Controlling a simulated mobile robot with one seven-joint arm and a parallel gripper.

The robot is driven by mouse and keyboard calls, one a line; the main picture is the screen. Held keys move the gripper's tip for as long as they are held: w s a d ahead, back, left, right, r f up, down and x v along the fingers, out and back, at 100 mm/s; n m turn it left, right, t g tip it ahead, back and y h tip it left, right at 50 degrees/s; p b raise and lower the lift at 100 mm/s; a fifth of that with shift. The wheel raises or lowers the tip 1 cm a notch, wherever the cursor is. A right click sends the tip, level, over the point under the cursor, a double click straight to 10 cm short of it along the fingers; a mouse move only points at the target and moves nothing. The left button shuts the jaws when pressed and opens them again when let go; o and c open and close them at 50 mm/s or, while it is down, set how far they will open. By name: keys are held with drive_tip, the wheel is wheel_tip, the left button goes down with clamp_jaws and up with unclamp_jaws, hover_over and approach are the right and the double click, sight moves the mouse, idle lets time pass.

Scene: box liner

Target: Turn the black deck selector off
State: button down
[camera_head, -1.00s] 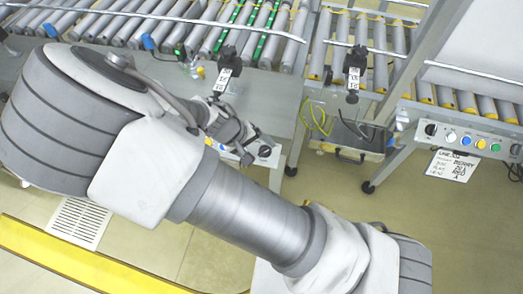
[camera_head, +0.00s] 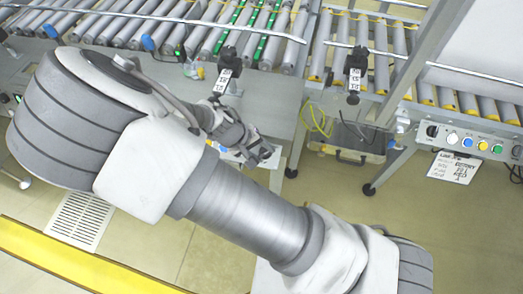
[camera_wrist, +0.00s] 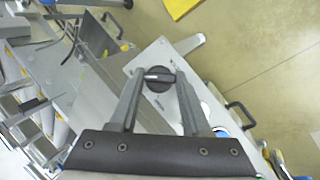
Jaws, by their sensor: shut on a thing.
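The black deck selector (camera_wrist: 158,79) is a round knob on a pale control panel (camera_wrist: 146,60). A light-marked bar lies across it, roughly sideways in the wrist view. My gripper (camera_wrist: 158,76) has one finger on each side of the knob and is shut on it. In the head view my gripper (camera_head: 263,155) is at the panel under the left conveyor, and it hides the knob there. A blue button (camera_wrist: 221,131) shows beside my right finger in the wrist view, partly hidden.
A second panel (camera_head: 475,140) at the right has a black knob (camera_head: 432,131) and blue, yellow and green buttons, with a white card (camera_head: 452,167) below. Black clamp-like devices (camera_head: 355,68) stand at the conveyor edges. A dark case (camera_head: 352,140) sits below.

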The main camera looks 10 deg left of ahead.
drive_tip(key=shift+p, duration=0.35)
drive_tip(key=n+t+h+p, duration=0.1)
drive_tip(key=n+p, duration=0.1)
drive_tip(key=shift+s+a+r+n+p, duration=0.1)
drive_tip(key=shift+n+p, duration=0.2)
drive_tip(key=shift+p, duration=0.05)
drive_tip(key=n+t, duration=0.1)
drive_tip(key=n+h+p, duration=0.1)
drive_tip(key=n, duration=0.1)
drive_tip(key=n+t+p, duration=0.1)
drive_tip(key=n, duration=0.1)
drive_tip(key=shift+s+a+f+t+h, duration=0.1)
drive_tip(key=shift+s+f+t+h, duration=0.05)
drive_tip(key=shift+f+t+h, duration=0.15)
drive_tip(key=shift+n, duration=0.3)
drive_tip(key=shift+c, duration=1.8)
unclamp_jaws()
